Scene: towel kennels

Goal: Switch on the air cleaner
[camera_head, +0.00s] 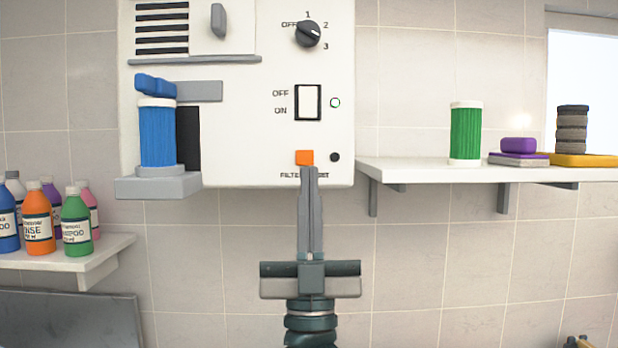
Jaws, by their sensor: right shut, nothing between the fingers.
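The air cleaner (230,130) is a white box on the tiled wall. Its black dial (308,34) has marks OFF, 1, 2 and 3. Below it is a white rocker switch (308,103) in a black frame, marked OFF above and ON below. A small round indicator (335,102) is right of the switch. An orange button (304,157) sits above a partly hidden label starting FILTER. My right gripper (309,172) is shut and empty, pointing up, with its tips just below the orange button; I cannot tell whether they touch it. My left gripper is not in view.
A blue filter cylinder (158,135) stands on a grey ledge at the cleaner's left. A right shelf (400,170) holds a green cylinder (466,133), a purple block (518,145) and a dark stack (571,130). Several bottles (38,218) stand on a left shelf (95,258).

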